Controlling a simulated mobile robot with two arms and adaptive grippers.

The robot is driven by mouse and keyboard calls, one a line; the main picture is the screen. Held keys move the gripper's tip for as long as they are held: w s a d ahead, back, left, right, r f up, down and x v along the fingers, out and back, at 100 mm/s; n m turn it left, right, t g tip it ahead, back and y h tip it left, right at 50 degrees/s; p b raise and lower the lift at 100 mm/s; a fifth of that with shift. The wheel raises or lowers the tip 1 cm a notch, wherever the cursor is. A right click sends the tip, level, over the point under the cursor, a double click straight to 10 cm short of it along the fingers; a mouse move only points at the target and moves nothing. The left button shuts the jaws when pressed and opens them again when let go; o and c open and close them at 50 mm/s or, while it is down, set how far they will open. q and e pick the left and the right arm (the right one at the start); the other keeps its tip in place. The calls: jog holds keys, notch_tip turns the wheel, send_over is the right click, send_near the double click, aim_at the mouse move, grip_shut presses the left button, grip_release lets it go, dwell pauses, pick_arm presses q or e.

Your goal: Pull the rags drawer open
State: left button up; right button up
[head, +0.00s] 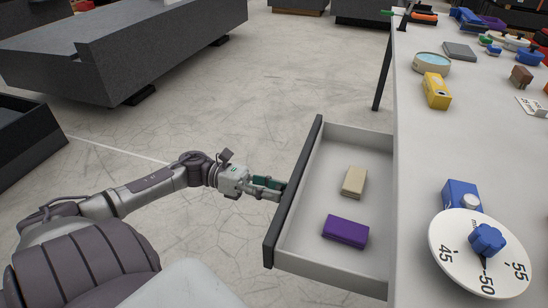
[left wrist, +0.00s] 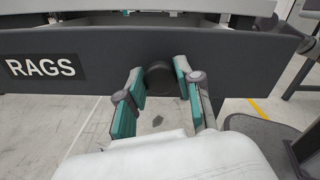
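The rags drawer (head: 330,262) stands pulled out from the left side of the workbench, its inside showing in the head view. A beige block (head: 354,182) and a purple block (head: 345,231) lie in it. Its dark front panel carries a white-on-black RAGS label (left wrist: 41,67) in the left wrist view. My left gripper (head: 277,187) is at the outer face of the drawer front. My right gripper is not in view.
The bench top (head: 420,160) holds a yellow box (head: 436,91), a round tin (head: 431,63), a blue box (head: 462,195) and a white dial (head: 450,262) near the drawer. A granite bed (head: 150,50) stands at the back left. The floor left of the drawer is clear.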

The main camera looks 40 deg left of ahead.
pick_arm(q)
jog(key=o, duration=0.4)
jog(key=shift+c, duration=0.2)
jog(key=v, duration=1.2)
